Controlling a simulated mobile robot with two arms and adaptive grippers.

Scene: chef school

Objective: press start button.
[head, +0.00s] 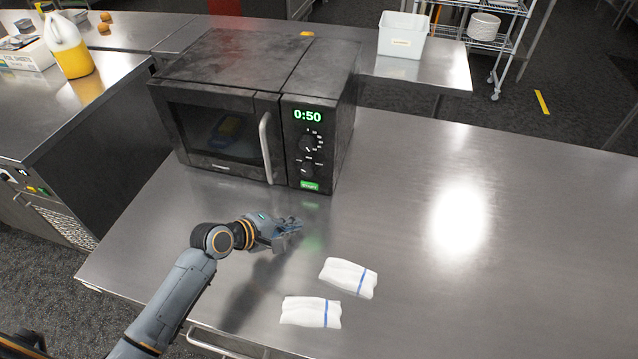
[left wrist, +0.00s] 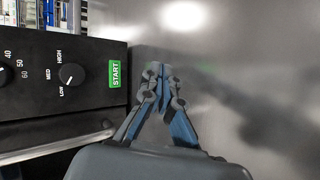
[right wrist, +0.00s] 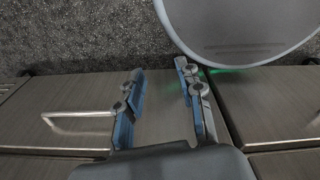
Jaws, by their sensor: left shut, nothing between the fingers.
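The black microwave (head: 215,95) stands on the steel counter with its door shut; its display (head: 307,116) reads 0:50. The green start button (head: 309,186) is at the bottom of the control panel, below two knobs. In the left wrist view the start button (left wrist: 115,74) shows at the panel's edge, left of my fingertips. My left gripper (head: 296,226) is shut and empty, in front of the panel and apart from the button; it also shows in the left wrist view (left wrist: 160,72). My right gripper (right wrist: 158,80) is open and empty, seen only in the right wrist view.
Two folded white cloths with blue stripes, one nearer (head: 311,312) and one farther (head: 348,278), lie on the steel counter (head: 520,240) right of my left arm. The counter's right side is clear. A white bin (head: 402,36) stands on another counter behind.

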